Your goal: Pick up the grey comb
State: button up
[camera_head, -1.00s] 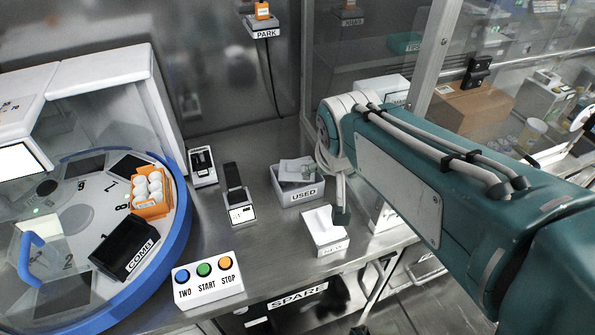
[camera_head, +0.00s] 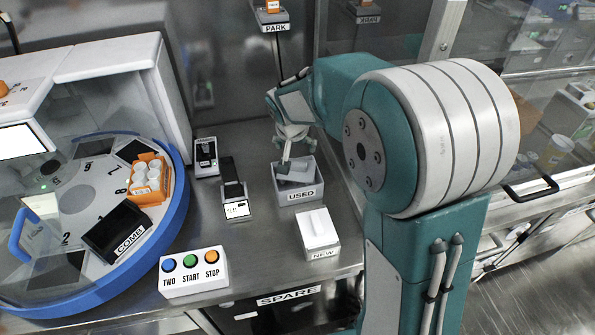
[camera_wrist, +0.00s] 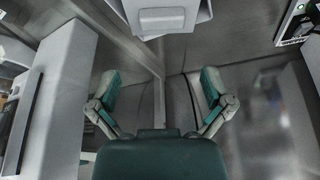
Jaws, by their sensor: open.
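I cannot clearly pick out a grey comb in either view. A black holder labelled COMB (camera_head: 117,232) sits on the round blue-rimmed carousel (camera_head: 176,205) at the left, and its inside looks dark. A grey bin labelled USED (camera_head: 299,196) holds a pale grey piece (camera_head: 296,173) that I cannot identify. My gripper (camera_head: 287,158) is over the back of this bin, partly lost against its contents. In the wrist view my gripper (camera_wrist: 158,88) is open, its two green-and-grey fingers wide apart with nothing between them.
A white box labelled NEW (camera_head: 318,245) stands in front of the bin. A button box (camera_head: 194,284) with TWO, START and STOP is at the bench front. An orange rack (camera_head: 150,195) with white pieces is on the carousel. A glass panel stands at the right.

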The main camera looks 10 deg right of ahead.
aim_at(295, 164)
jog(key=x, duration=0.4)
jog(key=shift+a+f, duration=0.15)
jog(key=shift+a, duration=0.2)
jog(key=shift+w+d+f, duration=0.2)
jog(key=shift+d+f, duration=0.1)
jog(key=shift+f, duration=0.2)
jog(key=x, duration=0.4)
jog(key=shift+f, duration=0.45)
jog(key=shift+a, duration=0.2)
